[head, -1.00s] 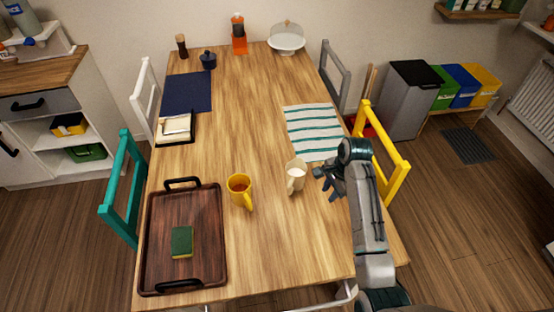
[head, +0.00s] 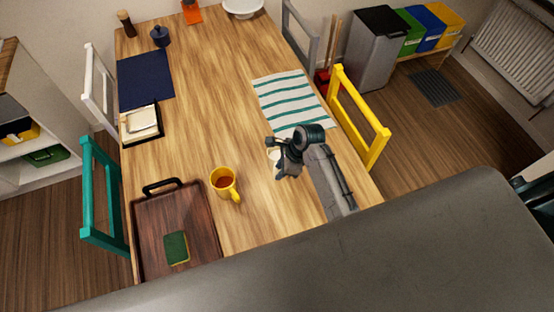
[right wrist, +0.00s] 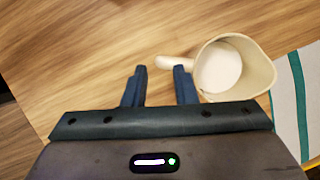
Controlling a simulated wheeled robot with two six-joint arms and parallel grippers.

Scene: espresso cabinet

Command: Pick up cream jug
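The cream jug (right wrist: 262,72) is a pale, off-white jug with white contents. It stands upright at the upper right of the right wrist view, its handle (right wrist: 172,62) pointing left. My right gripper (right wrist: 160,70) is open and empty. Its right fingertip is close to the handle, but I cannot tell whether they touch. In the head view my right gripper (head: 283,172) is at the jug and hides most of it; only a pale bit of the jug (head: 272,154) shows. My left gripper is not in view.
A yellow mug (head: 222,188) of brown drink stands left of the jug on the wooden table (head: 205,100). A dark tray (head: 160,220) holds a green sponge (head: 176,247). A striped cloth (head: 288,98) lies beyond the jug. A yellow chair (head: 360,120) stands at the right edge.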

